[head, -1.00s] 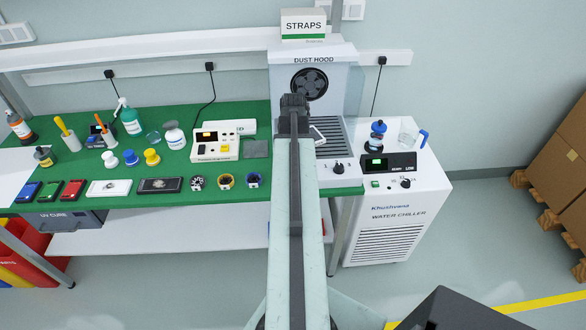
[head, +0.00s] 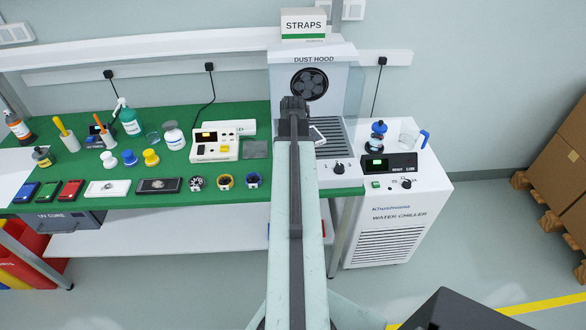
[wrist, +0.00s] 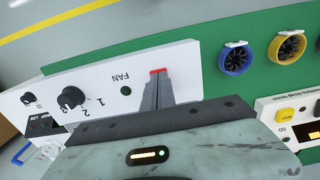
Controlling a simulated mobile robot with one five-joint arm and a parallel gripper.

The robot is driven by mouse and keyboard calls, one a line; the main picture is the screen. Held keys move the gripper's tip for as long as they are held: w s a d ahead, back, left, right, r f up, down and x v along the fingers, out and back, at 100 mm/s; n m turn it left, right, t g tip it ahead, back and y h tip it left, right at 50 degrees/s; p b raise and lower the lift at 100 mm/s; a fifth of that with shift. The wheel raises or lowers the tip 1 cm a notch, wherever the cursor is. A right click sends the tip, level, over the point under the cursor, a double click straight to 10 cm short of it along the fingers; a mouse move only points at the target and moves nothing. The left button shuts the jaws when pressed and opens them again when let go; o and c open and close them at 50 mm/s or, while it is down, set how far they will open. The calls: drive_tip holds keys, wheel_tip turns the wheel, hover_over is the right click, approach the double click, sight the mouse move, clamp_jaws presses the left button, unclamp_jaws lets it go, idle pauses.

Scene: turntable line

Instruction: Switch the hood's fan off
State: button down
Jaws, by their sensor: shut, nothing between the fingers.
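The dust hood (head: 341,75) stands at the right end of the green bench, with a dark round fan (head: 310,83) in its back wall. Its white front panel (wrist: 195,57) shows in the wrist view with the label FAN, a dark green lamp (wrist: 126,90) and a black knob (wrist: 70,98) marked with numbers. A red piece (wrist: 158,71), apparently the fan switch, shows right at my fingertips. My gripper (wrist: 158,78) is shut and empty, at or just over the red piece; I cannot tell if they touch. In the head view my arm hides this part of the panel.
A water chiller (head: 385,215) stands right of the hood, with a jug (head: 410,132) on top. Blue-rimmed (wrist: 236,59) and yellow-rimmed (wrist: 288,47) small fans lie on the green bench beside the panel. A white instrument (head: 214,145) stands left of the hood.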

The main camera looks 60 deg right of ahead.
wheel_tip(320, 180, up, 7)
drive_tip(key=p, duration=0.6)
drive_tip(key=shift+p, duration=0.4)
drive_tip(key=w+a+f+n+b, duration=0.2)
drive_tip(key=w+a+n, duration=0.3)
drive_tip(key=w+a, duration=1.35)
drive_tip(key=w+a+n, duration=0.1)
drive_tip(key=a+n, duration=0.2)
drive_tip(key=a, duration=1.2)
drive_tip(key=w+a+f+n+b, duration=0.1)
drive_tip(key=w+a+n, duration=0.1)
drive_tip(key=a, duration=1.4)
drive_tip(key=shift+n, duration=0.5)
